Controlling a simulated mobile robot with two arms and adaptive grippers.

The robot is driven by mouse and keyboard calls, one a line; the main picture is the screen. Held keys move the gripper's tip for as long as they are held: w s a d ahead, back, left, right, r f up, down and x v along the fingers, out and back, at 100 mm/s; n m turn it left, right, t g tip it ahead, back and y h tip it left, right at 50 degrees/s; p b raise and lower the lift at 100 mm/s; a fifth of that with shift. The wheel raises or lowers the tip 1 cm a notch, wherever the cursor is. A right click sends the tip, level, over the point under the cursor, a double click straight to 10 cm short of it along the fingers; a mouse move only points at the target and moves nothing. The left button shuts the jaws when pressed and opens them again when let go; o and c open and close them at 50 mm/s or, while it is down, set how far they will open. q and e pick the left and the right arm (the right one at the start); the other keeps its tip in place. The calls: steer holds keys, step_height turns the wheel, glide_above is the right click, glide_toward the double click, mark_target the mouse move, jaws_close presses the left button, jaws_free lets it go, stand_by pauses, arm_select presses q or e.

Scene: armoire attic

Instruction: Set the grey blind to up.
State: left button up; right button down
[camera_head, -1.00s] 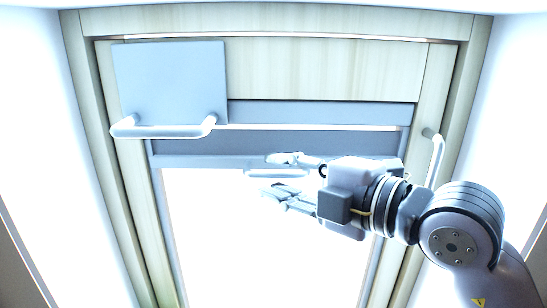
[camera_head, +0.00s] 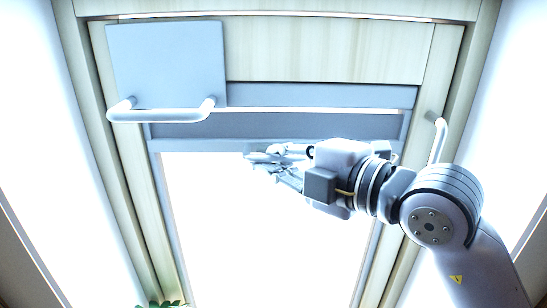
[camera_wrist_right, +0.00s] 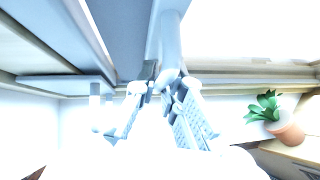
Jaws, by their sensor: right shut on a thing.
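The grey blind (camera_head: 300,131) is a short grey panel across the top of the window, and its lower edge sits high above the bright opening. A pale handle at its lower edge is mostly hidden by the fingers in the head view. My right gripper (camera_head: 268,160) reaches in from the right and is shut on this blind handle. In the right wrist view, the gripper (camera_wrist_right: 160,110) has its fingers around the end of the pale handle bar (camera_wrist_right: 171,40). My left gripper is not in view.
A flat grey plate (camera_head: 168,62) with a white bar handle (camera_head: 160,114) is at the upper left. Another white handle (camera_head: 438,140) is on the right frame. A potted plant (camera_wrist_right: 287,130) shows in the right wrist view. The bright opening below the blind looks clear.

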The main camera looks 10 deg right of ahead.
stand_by(0.6)
steer(key=s+r, duration=0.3)
steer(key=shift+s+a+r, duration=0.1)
steer(key=shift+a+r, duration=0.15)
steer(key=c, duration=1.7)
jaws_free()
steer(key=shift+s+a, duration=0.1)
steer(key=shift+s, duration=0.05)
steer(key=shift+f, duration=0.1)
steer(key=v, duration=1.2)
